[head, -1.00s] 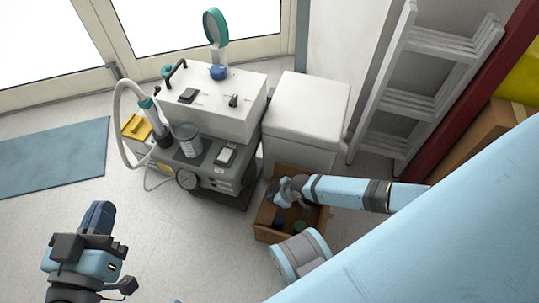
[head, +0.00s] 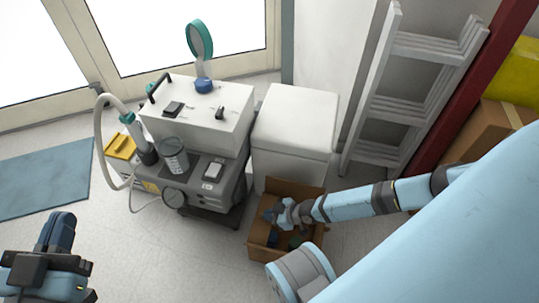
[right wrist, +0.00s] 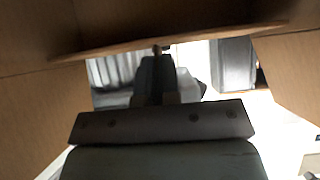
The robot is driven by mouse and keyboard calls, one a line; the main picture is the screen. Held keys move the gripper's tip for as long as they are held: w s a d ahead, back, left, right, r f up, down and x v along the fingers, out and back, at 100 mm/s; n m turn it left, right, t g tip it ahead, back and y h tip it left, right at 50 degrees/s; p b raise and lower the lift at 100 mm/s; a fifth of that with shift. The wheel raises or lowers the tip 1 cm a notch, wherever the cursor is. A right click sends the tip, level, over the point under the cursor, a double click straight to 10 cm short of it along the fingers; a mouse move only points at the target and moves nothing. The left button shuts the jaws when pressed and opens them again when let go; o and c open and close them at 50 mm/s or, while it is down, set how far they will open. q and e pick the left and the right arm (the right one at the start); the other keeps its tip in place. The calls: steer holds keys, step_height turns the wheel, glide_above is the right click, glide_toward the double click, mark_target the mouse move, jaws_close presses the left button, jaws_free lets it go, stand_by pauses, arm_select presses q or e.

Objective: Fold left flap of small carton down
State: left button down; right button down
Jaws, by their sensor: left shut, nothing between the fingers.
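The small carton (head: 258,254) is a brown open-topped box on the floor, in front of the white cabinet in the head view. Blue and dark green items show inside it. My right gripper (head: 283,216) reaches in over the carton's opening from the right. In the right wrist view, cardboard walls (right wrist: 285,80) and a flap edge (right wrist: 165,40) surround the gripper; its jaw state is unclear. Which flap is the left one is hard to tell. My left gripper (head: 48,262) is at the bottom left, partly cut off by the frame, shut and empty, far from the carton.
A grey compressor cart (head: 195,185) with a hose stands left of the carton. A white cabinet (head: 295,120) stands directly behind it. A ladder (head: 410,90) leans at the right. A blue mat (head: 45,180) lies left, with clear floor in front of the cart.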

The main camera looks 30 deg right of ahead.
steer(key=c, duration=1.3)
jaws_free()
steer(key=shift+r, duration=0.1)
